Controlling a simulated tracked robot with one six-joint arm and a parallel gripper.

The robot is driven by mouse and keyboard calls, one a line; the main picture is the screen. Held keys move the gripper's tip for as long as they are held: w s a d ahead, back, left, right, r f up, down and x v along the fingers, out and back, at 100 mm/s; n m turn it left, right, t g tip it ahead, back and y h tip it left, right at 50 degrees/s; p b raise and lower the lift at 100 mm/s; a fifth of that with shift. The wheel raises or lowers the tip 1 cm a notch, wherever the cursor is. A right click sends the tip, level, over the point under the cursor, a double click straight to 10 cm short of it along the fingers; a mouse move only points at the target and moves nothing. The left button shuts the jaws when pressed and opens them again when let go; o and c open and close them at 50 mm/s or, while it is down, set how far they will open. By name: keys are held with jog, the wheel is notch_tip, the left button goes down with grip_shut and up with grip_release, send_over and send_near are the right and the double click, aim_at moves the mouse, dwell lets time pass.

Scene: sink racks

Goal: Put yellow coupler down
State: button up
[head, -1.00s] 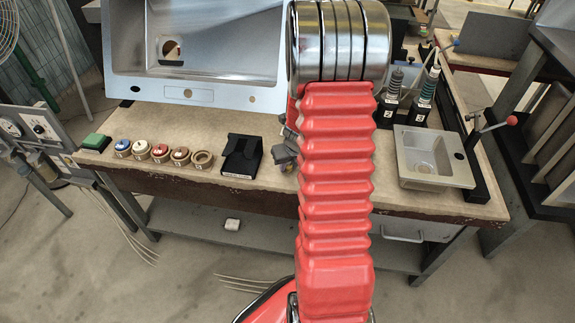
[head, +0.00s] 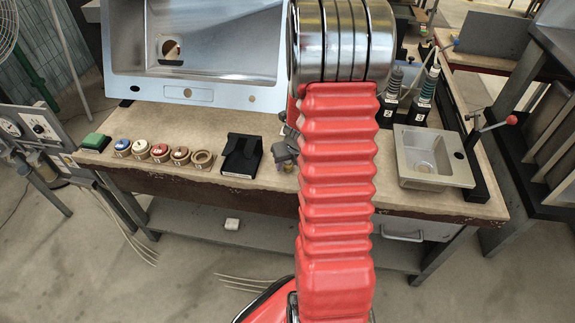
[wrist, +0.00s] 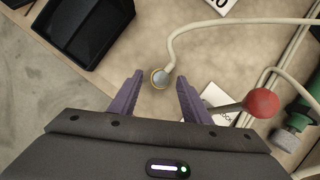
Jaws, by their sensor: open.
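In the wrist view, my gripper (wrist: 160,77) is open, with its two purple fingers apart. A small round piece with a pale yellowish rim and a bluish centre (wrist: 160,79) shows between the fingertips; it looks like the yellow coupler. Gaps show between it and both fingers. I cannot tell its height above the bench. A cream hose (wrist: 205,25) runs down close to it. In the head view my red arm hides most of this area; part of my grey gripper (head: 283,152) shows left of it, with a small yellowish spot below.
A red ball-ended lever (wrist: 262,103) and a green cylinder (wrist: 306,98) lie right of my gripper in the wrist view. A black holder (head: 242,157), several round rings and a green block (head: 95,142) line the bench. A small metal basin (head: 430,180) stands right.

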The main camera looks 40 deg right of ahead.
jog(key=v, duration=1.1)
jog(key=shift+r, duration=0.1)
dwell(0.6)
jog(key=s+a+r+n+y, duration=0.1)
jog(key=a+r+n, duration=0.5)
jog(key=a+n, duration=0.35)
jog(key=a+r+n, duration=0.6)
jog(key=a+n, duration=0.3)
jog(key=n, duration=0.1)
jog(key=s+a+r+n, duration=0.2)
jog(key=s+a+n, duration=0.3)
jog(key=n, duration=0.5)
jog(key=s+a+r+n+t, duration=0.1)
jog(key=s+a+r+n, duration=0.2)
jog(key=n, duration=0.8)
jog(key=s+a, duration=0.2)
jog(key=a, duration=0.1)
jog(key=shift+s+a+r+y, duration=0.2)
jog(key=shift+s+a+y, duration=0.15)
jog(key=shift+s+y, duration=0.05)
jog(key=shift+c, duration=0.3)
